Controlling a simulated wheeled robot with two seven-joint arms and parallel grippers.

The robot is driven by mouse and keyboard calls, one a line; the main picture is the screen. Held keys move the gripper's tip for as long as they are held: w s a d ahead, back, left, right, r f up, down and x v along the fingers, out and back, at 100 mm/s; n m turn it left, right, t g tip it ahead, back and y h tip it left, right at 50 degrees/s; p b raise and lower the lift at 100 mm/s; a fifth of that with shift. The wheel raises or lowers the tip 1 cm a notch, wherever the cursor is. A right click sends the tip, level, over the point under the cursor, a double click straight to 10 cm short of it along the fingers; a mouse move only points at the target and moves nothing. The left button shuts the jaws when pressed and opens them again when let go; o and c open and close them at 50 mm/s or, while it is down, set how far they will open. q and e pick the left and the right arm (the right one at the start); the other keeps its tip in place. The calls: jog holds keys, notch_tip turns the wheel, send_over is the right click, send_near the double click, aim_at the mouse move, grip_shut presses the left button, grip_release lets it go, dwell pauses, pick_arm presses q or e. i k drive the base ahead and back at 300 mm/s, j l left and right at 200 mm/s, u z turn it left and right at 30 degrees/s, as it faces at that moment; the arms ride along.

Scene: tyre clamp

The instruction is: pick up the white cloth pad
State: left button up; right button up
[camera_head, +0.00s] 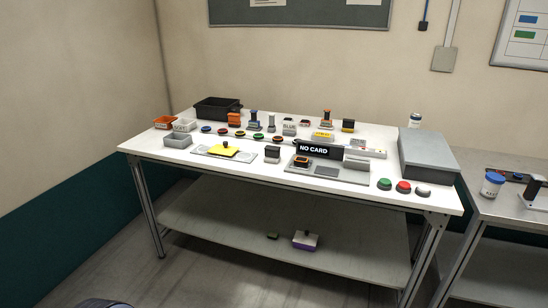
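I cannot make out a white cloth pad for certain. A yellow pad with a dark knob (223,151) lies on a light plate on the white table (150,147), with pale round patches on the plate beside it. A small white and purple block with a dark knob (305,240) sits on the table's lower shelf, with a small dark item (272,236) to its left. Neither of my grippers is in view.
A second table (500,207) stands at right. Most of the lower shelf is clear.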

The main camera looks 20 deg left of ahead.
aim_at(272, 153)
jog(key=j+z, duration=0.1)
jog(key=z, duration=0.8)
jog(key=i+j+z, duration=0.1)
jog(key=j+z, duration=0.3)
jog(key=j, duration=0.25)
jog(key=j+z, duration=0.35)
jog(key=j, duration=0.3)
jog(key=k+j+z, duration=0.15)
jog(key=j+z, duration=0.25)
jog(key=j, duration=0.2)
jog(key=k+j, duration=0.1)
jog(key=j, duration=0.35)
jog(key=k+j, duration=0.1)
jog(key=j, duration=0.35)
jog(key=k+j+z, duration=0.1)
jog(key=j, duration=0.35)
jog(key=k+j, duration=0.1)
jog(key=j, duration=0.35)
jog(key=k+j, duration=0.15)
jog(key=j, duration=0.3)
jog(key=k+j+z, duration=0.1)
jog(key=j, duration=0.3)
